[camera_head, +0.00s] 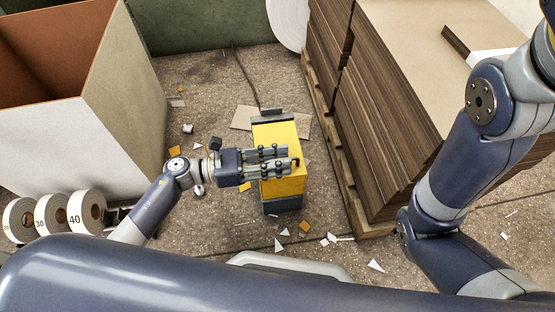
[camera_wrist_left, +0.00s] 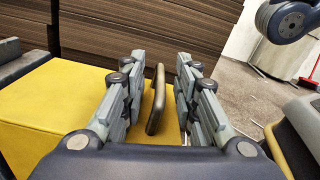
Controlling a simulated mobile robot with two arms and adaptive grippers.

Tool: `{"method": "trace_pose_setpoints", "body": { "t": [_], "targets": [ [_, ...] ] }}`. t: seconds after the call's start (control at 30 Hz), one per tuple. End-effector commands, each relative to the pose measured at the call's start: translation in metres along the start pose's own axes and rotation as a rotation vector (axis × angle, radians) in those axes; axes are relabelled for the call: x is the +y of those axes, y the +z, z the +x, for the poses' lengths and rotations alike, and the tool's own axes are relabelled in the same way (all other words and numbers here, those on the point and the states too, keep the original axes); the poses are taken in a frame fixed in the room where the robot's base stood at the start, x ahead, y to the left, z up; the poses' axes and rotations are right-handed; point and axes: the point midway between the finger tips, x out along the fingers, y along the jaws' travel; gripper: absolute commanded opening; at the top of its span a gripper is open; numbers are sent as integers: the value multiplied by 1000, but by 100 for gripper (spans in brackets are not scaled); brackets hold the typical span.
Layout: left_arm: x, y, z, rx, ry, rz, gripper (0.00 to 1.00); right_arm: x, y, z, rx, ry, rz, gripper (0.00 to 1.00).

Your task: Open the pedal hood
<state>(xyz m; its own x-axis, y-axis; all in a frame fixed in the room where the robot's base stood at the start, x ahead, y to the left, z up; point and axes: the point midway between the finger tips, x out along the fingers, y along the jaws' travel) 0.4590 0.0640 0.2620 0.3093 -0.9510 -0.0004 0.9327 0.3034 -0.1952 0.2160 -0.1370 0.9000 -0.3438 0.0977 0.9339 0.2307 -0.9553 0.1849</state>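The pedal hood (camera_head: 286,188) is a yellow box on a dark grey base, standing on the floor in the middle of the head view. Its yellow top also fills the lower left of the left wrist view (camera_wrist_left: 45,115). My left gripper (camera_head: 291,157) reaches over the hood from the left. In the left wrist view its two fingers (camera_wrist_left: 160,62) are apart, with a dark bar handle (camera_wrist_left: 155,100) between them. Gaps show on both sides of the handle. In the head view the fingers hide the handle. My right arm is at the right; its gripper is out of view.
A pallet of stacked greyboard (camera_head: 385,130) stands close right of the hood. A large open box (camera_head: 95,130) is at the left, with numbered rolls (camera_head: 88,212) in front. A cable (camera_head: 245,75) runs back from the hood. Paper scraps litter the floor.

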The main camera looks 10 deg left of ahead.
Motion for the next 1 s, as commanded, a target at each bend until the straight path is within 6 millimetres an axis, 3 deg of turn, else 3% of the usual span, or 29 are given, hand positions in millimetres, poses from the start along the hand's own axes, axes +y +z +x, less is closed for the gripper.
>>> {"method": "trace_pose_setpoints", "body": {
  "t": [0.13, 0.27, 0.3, 0.8, 1.0],
  "targets": [
    [0, 0, 0, 0, 0, 0, 28, 0, 0, 0, 0, 0, 0, 49],
    [0, 0, 0, 0, 0, 0, 1, 0, 0, 0, 1, 0, 0, 49],
    [0, 0, 0, 0, 0, 0, 0, 0, 0, 0, 1, 0, 0, 49],
    [-3, 6, 0, 2, -6, -38, 0, 2, 2, 5, 3, 2, 1, 49],
    [-3, 24, 0, 4, -9, -141, 0, 8, 25, -9, -76, 28, 9, 49]
  ]
}}
